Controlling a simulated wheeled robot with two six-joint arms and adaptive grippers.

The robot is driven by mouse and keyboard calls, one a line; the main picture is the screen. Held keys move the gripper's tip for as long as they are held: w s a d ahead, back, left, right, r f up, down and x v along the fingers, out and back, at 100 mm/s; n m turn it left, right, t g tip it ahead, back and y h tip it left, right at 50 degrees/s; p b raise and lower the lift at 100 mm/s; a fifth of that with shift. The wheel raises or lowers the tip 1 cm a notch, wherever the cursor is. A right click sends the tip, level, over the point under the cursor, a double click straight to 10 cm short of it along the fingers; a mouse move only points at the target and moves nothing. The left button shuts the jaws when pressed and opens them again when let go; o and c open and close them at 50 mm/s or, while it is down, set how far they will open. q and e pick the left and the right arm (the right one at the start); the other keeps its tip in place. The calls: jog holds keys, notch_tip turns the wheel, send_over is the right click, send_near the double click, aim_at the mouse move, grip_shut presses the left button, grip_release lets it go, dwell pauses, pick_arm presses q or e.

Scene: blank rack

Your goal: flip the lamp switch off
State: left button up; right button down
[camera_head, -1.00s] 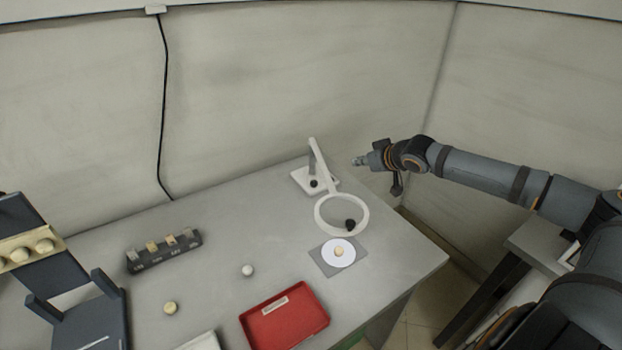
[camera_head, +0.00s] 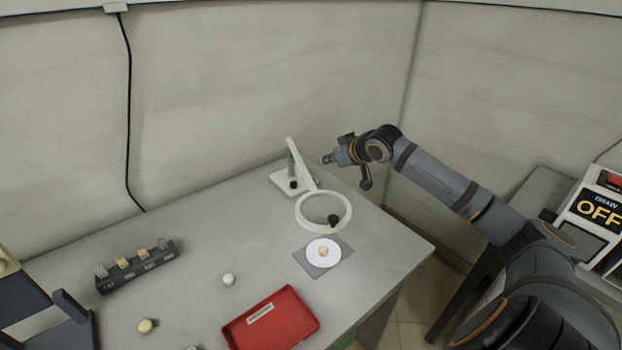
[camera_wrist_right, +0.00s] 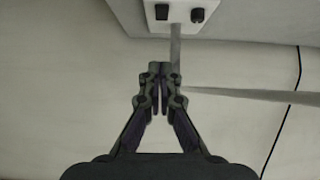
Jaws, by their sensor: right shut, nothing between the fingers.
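The white lamp stands at the far side of the table, with its base (camera_head: 281,181), a slanted arm and a ring head (camera_head: 300,219). In the right wrist view the lamp base (camera_wrist_right: 181,20) is at the top edge, with a black rocker switch (camera_wrist_right: 161,12) and a round black knob (camera_wrist_right: 197,15). My right gripper (camera_head: 327,159) is shut and empty, to the right of the lamp arm. In the right wrist view its closed fingertips (camera_wrist_right: 160,72) are below the base and apart from the switch. My left gripper is out of view.
A red tray (camera_head: 314,322), a white disc (camera_head: 317,259) on a grey square and a dark rack (camera_head: 140,267) are on the table (camera_head: 205,235). Small balls lie near the front. A panel reading "OFF" (camera_head: 600,208) is at the right edge.

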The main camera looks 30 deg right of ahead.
jog(key=x, duration=0.3)
jog(key=f+x, duration=0.1)
jog(key=x, duration=0.2)
jog(key=s+x, duration=0.1)
jog(key=x, duration=0.3)
jog(key=shift+s+a+f, duration=0.1)
jog(key=shift+a+f, duration=0.15)
jog(key=shift+f, duration=0.6)
jog(key=shift+r, duration=0.1)
jog(key=p, duration=0.3)
jog(key=shift+r+g+p, duration=0.3)
jog(key=shift+r+g, duration=0.1)
jog(key=shift+w+f+b, duration=0.2)
jog(key=shift+f+b, duration=0.25)
jog(key=shift+f, duration=0.2)
